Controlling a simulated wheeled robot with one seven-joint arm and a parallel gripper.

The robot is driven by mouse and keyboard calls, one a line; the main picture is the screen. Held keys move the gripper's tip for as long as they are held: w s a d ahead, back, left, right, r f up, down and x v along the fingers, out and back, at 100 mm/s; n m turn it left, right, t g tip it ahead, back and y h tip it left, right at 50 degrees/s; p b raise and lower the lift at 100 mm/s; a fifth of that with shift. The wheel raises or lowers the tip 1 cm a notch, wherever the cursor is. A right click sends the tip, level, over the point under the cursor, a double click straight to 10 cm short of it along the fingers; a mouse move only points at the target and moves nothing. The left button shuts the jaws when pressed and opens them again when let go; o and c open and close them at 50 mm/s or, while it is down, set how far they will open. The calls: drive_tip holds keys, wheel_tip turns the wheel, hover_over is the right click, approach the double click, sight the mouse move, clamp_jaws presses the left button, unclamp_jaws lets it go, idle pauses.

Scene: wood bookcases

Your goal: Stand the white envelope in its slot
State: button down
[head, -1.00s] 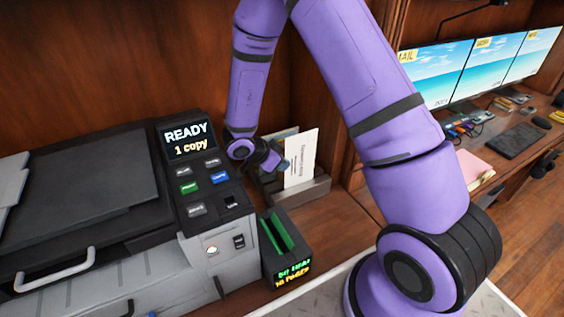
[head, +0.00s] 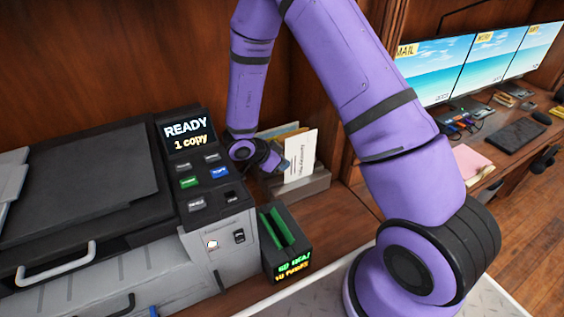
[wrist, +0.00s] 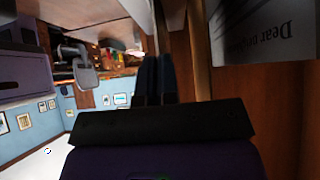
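A white upright sheet (head: 300,155) with printed text stands in a grey slotted holder (head: 304,187) on the wooden counter, leaning slightly. It may be the white envelope, but I cannot be sure. The wrist view shows a white sheet (wrist: 265,32) with "Dear" upside down at the upper right. My gripper (head: 283,164) is just left of the white sheet in the head view; contact is unclear. In the wrist view its two dark fingers (wrist: 155,80) lie close together, with nothing visible between them. The holder's slots are partly hidden.
Tan and grey upright pieces (head: 277,132) stand behind the white sheet. A black box (head: 286,247) with a green-lined slot and lit text stands in front. A copier (head: 90,200) showing "READY" fills the left. A wooden bookcase panel (head: 355,155) rises on the right.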

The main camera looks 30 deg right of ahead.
drive_tip(key=shift+f, duration=0.9)
drive_tip(key=c, duration=1.8)
unclamp_jaws()
drive_tip(key=o, duration=0.5)
